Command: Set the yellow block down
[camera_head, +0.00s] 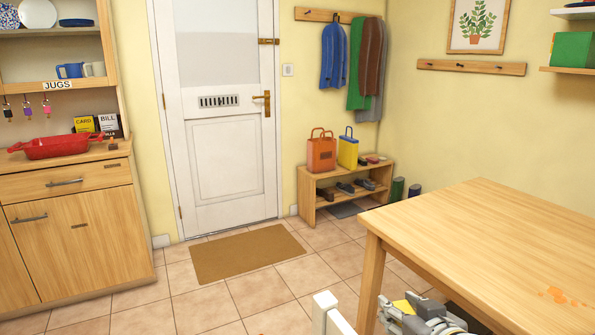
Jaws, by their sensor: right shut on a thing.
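My right gripper (418,306) is at the bottom edge, just right of centre, in front of the near table's left side. It is shut on a small yellow block (403,306), of which only a part shows between its grey and dark parts. The wooden table (480,230) fills the lower right. The gripper overlaps the table's side in the picture, and I cannot tell how far apart they are. My left gripper is not in view.
Orange spots (560,295) lie on the table's right part; its top is otherwise bare. A white post-like thing (328,312) stands left of the gripper. A brown doormat (245,253), shoe bench (345,190) and cabinet (75,235) are farther off. Tiled floor between is clear.

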